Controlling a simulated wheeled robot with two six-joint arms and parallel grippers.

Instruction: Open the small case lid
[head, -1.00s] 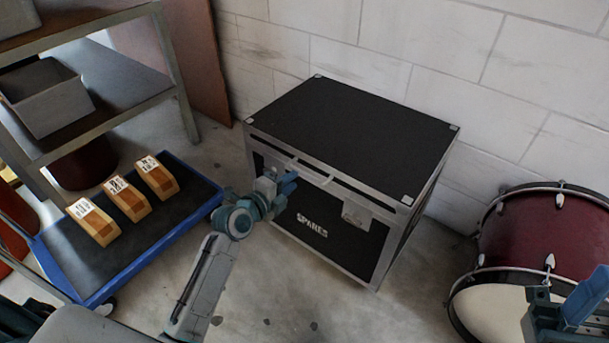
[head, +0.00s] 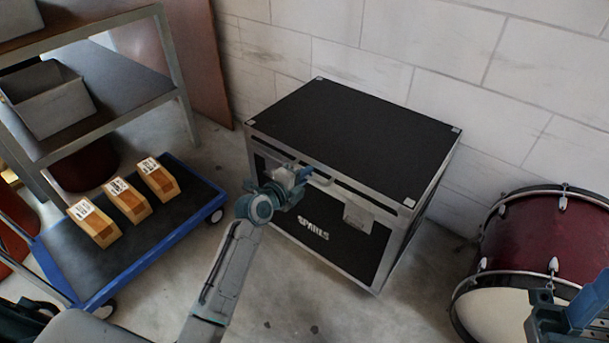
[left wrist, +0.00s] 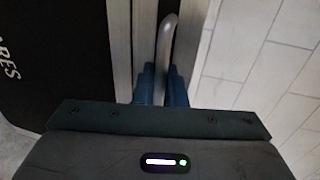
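The small case is a black box with silver edges and "SPARES" on its front (head: 313,229); it stands on the floor by the wall. Its black lid (head: 355,135) lies flat and closed. A pale bar handle (head: 318,179) runs along the upper front edge; it also shows in the left wrist view (left wrist: 167,40). My left gripper (head: 298,178) is at this handle. In the left wrist view its blue fingers (left wrist: 161,85) are close together, one on each side of the bar, with little gap. My right gripper (head: 568,312) is partly visible at lower right, away from the case.
A blue trolley (head: 150,252) with several orange-brown blocks stands left of the case. A metal shelf (head: 105,95) holds a grey bin (head: 55,105). A dark red drum (head: 550,232) stands at right. A white block wall (head: 440,50) is close behind the case.

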